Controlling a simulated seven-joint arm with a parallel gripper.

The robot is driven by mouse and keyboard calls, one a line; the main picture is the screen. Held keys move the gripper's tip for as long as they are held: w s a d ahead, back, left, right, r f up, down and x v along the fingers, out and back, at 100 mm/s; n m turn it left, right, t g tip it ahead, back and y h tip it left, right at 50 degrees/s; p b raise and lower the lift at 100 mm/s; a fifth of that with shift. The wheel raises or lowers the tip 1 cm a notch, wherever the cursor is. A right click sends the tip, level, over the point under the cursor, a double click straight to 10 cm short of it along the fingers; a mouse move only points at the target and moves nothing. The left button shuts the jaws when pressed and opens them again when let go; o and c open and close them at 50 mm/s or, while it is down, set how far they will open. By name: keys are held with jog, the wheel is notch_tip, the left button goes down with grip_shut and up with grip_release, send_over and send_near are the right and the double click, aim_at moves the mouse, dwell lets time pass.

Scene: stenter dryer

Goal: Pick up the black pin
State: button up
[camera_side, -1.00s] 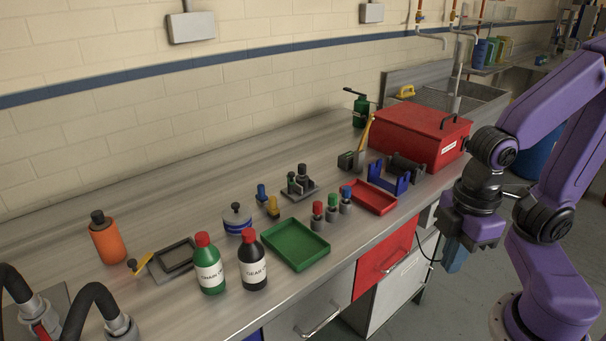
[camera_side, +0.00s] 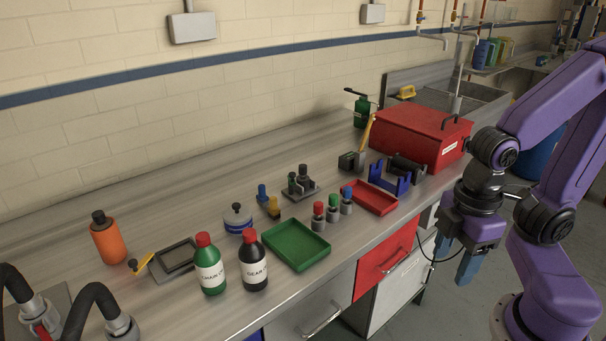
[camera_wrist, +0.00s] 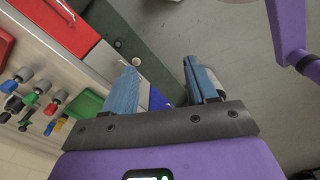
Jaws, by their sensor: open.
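The black pin (camera_side: 303,171) stands upright on a small grey plate (camera_side: 305,193) in the middle of the bench in the side view, beside a green pin (camera_side: 292,180). In the wrist view a dark-topped piece (camera_wrist: 13,104) shows at the left edge; I cannot tell if it is the black pin. My gripper (camera_side: 456,259) hangs in front of the bench's edge at the right, well away from the pin. Its blue fingers are apart and empty, and the wrist view (camera_wrist: 160,68) shows only floor and cabinet fronts between and beyond them.
Red, green and blue capped pieces (camera_side: 332,211) stand between a green tray (camera_side: 296,244) and a red tray (camera_side: 370,197). A blue cradle (camera_side: 388,181) and a red box (camera_side: 418,137) are behind at the right. Two bottles (camera_side: 253,262) stand at the front left.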

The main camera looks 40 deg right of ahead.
jog(key=w+a+r+m+t+h, duration=0.1)
jog(key=w+a+r+m, duration=0.3)
jog(key=w, duration=0.8)
jog(key=w+a+f+m+t, duration=0.1)
jog(key=w+m+t, duration=0.1)
jog(key=w+m, duration=0.65)
jog(key=m+t+h, duration=0.1)
jog(key=m+h, duration=0.3)
jog(key=m, duration=0.5)
send_near(303, 166)
jog(key=x, duration=0.5)
jog(key=shift+w+f, duration=0.15)
jog(key=shift+f, duration=0.25)
jog(key=shift+x, duration=2.65)
jog(key=shift+d+r, duration=0.1)
jog(key=shift+d, duration=0.05)
grip_shut()
